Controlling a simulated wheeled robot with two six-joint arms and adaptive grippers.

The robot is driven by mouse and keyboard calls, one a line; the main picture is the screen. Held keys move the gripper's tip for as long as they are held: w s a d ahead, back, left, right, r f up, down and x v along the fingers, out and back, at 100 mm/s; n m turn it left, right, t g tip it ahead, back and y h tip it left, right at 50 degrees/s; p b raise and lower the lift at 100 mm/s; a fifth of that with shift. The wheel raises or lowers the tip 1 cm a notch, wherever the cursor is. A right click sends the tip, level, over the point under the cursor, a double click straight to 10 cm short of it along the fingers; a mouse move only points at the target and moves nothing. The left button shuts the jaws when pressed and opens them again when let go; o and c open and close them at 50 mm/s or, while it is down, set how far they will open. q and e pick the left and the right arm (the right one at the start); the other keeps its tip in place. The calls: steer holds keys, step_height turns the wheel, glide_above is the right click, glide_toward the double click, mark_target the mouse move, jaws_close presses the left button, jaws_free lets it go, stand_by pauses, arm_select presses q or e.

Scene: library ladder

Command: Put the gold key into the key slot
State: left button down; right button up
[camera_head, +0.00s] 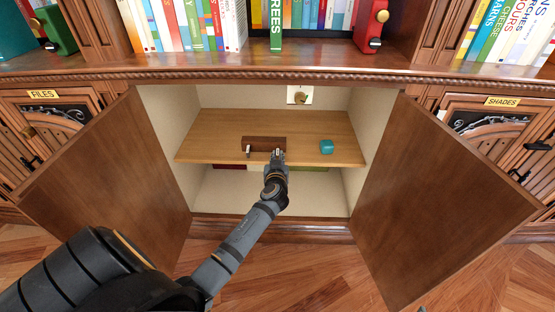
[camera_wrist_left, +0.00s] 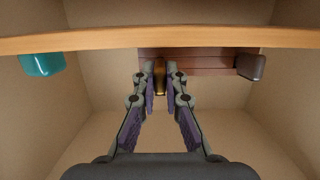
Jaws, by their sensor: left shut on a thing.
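My left gripper (camera_head: 278,154) reaches into the open cabinet at the front of the wooden shelf. In the left wrist view its fingers (camera_wrist_left: 160,82) are closed around a narrow gold piece, apparently the gold key (camera_wrist_left: 159,76), mostly hidden between them. The key is at the dark brown block (camera_head: 262,142), which also shows in the wrist view (camera_wrist_left: 210,61); I cannot tell whether it is in the block or only in front of it. A small grey metal piece (camera_head: 249,153) is at the block's other end. A pale plate with a gold centre (camera_head: 299,95), possibly the key slot, is on the back wall.
A teal box (camera_head: 326,146) sits on the shelf (camera_head: 208,146) to the right of the block. Two open doors (camera_head: 110,178) (camera_head: 437,190) flank the cabinet. Books line the ledge above. The lower compartment has a clear front floor.

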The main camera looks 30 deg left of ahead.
arm_select(q)
steer(key=shift+b+x, duration=0.35)
steer(key=shift+x, duration=0.5)
steer(key=c, duration=1.3)
jaws_free()
steer(key=shift+r, duration=0.15)
steer(key=shift+c, duration=0.2)
steer(key=v, duration=1.2)
